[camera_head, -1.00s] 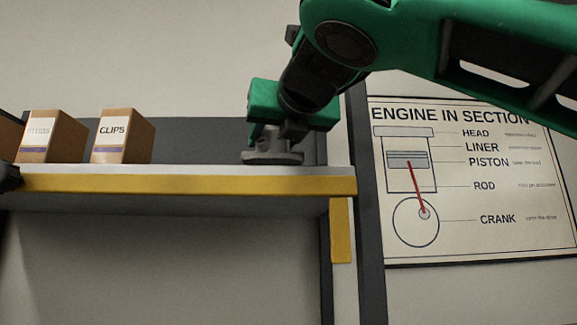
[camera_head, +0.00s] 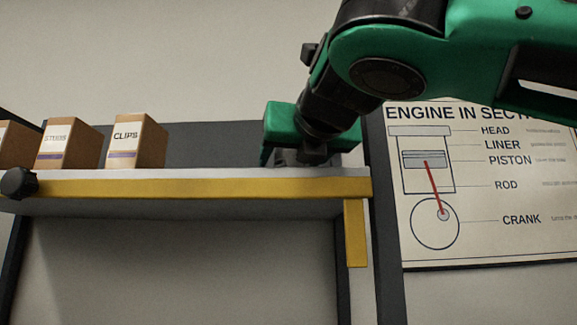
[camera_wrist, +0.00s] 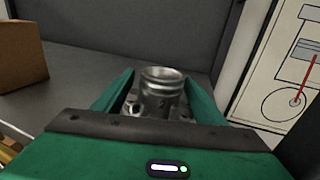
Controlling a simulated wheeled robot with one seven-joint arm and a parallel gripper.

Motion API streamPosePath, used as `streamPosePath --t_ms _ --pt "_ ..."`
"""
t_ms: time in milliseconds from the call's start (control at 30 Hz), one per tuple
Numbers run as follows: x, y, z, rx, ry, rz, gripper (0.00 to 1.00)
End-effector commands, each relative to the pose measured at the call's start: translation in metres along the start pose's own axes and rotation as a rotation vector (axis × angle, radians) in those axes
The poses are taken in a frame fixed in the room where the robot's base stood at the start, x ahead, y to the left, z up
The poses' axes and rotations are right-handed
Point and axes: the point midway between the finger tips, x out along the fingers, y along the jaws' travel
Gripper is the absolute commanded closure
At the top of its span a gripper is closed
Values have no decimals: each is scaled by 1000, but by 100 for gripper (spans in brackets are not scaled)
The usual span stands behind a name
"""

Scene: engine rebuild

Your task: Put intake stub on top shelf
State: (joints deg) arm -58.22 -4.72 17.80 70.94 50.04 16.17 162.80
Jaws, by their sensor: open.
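The intake stub (camera_wrist: 162,84), a grey metal ringed tube on a flange, stands upright between the two green fingers of my gripper (camera_wrist: 160,75) in the wrist view. My gripper is open around it. In the head view my gripper (camera_head: 300,150) is low over the right end of the top shelf (camera_head: 200,187), which has a yellow front edge. There only a small grey part of the stub (camera_head: 289,158) shows under the gripper; the rest is hidden. The stub appears to rest on the shelf surface, though its underside is hidden.
A CLIPS box (camera_head: 136,142) and a second cardboard box (camera_head: 67,147) stand at the left of the shelf, with another at the picture's edge. Bare shelf lies between the CLIPS box and my gripper. A dark upright and an engine poster (camera_head: 460,190) are on the right.

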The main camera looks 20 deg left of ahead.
Motion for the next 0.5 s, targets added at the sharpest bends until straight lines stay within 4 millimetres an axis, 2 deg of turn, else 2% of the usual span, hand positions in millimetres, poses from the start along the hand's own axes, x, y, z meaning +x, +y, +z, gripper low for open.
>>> streamPosePath --t_ms 167,267,500 --pt "-8 0 0 0 0 1 35" --pt "-23 0 1 1 -2 2 35" --pt "-71 1 1 0 -2 3 35"
